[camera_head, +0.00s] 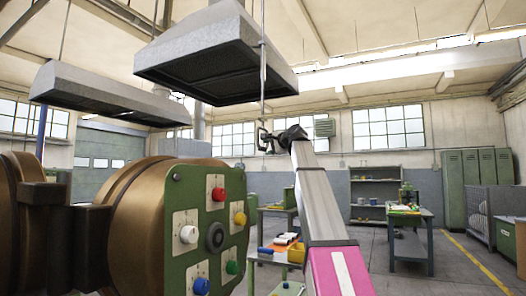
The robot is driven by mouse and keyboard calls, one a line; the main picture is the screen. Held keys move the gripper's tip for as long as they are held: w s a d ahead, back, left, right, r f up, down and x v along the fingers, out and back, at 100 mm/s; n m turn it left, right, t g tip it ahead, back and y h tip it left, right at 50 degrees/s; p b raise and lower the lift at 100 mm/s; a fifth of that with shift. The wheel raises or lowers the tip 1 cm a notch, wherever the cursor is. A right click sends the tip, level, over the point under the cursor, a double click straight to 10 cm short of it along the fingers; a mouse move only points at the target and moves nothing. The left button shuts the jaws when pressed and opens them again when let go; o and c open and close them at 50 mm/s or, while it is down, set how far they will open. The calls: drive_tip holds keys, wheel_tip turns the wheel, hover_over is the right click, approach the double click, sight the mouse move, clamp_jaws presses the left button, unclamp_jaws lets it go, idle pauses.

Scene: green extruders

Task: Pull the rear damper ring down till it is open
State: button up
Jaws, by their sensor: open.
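A thin pull rod (263,84) hangs down at the right front of the large grey hood (215,62), and its lower end reaches my gripper. The damper ring itself is too small to tell apart from the gripper there. My gripper (263,138) is open at the end of my raised arm, close to the rod's lower end. I cannot tell whether the fingers are around the ring or beside it.
A second grey hood (105,95) hangs at the left. A green control panel (205,235) with coloured knobs stands on bronze-coloured machinery at the lower left. A workbench (410,222), shelves (375,187) and green lockers (475,180) stand further back at the right.

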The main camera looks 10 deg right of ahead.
sight(265, 148)
drive_tip(key=shift+x, duration=2.05)
clamp_jaws()
wheel_tip(265, 148, down, 13)
drive_tip(key=shift+s+r, duration=0.1)
drive_tip(key=shift+s, duration=0.05)
unclamp_jaws()
drive_tip(key=shift+r, duration=0.1)
